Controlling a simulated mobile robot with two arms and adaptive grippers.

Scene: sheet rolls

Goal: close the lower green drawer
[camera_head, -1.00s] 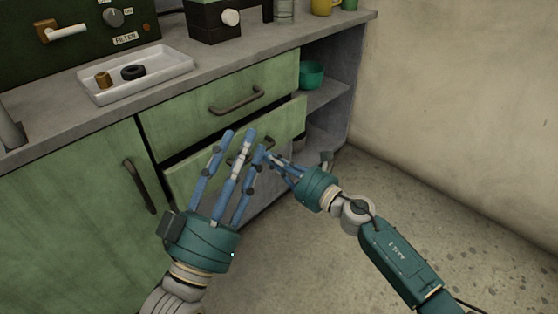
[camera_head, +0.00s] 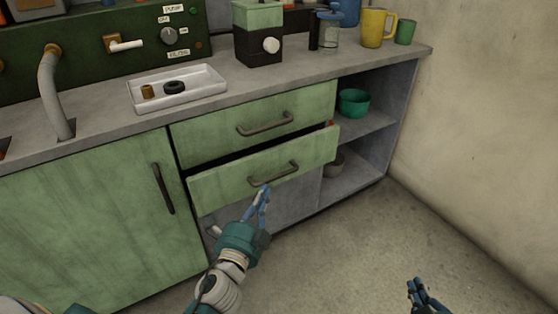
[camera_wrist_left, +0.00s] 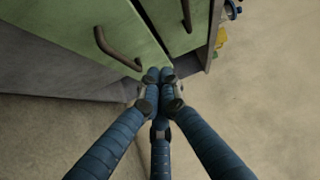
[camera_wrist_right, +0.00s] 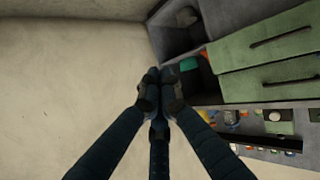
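The lower green drawer (camera_head: 225,188) stands pulled out a little, with a dark gap above its front. Its dark bar handle (camera_head: 273,174) also shows in the left wrist view (camera_wrist_left: 116,52). My left gripper (camera_head: 264,189) has its fingers drawn together, with the tips at the drawer front just below the handle. In the left wrist view the closed fingertips (camera_wrist_left: 160,75) overlap the drawer's edge; I cannot tell whether they touch it. My right gripper (camera_head: 418,284) is at the lower right, away from the drawers, its fingertips together and empty in the right wrist view (camera_wrist_right: 160,80).
The upper green drawer (camera_head: 210,137) appears shut. A green cabinet door (camera_head: 90,215) is on the left, open shelves with a teal bowl (camera_head: 354,103) on the right. The countertop (camera_head: 110,127) holds a white tray (camera_head: 205,90). The floor (camera_head: 350,235) in front is clear.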

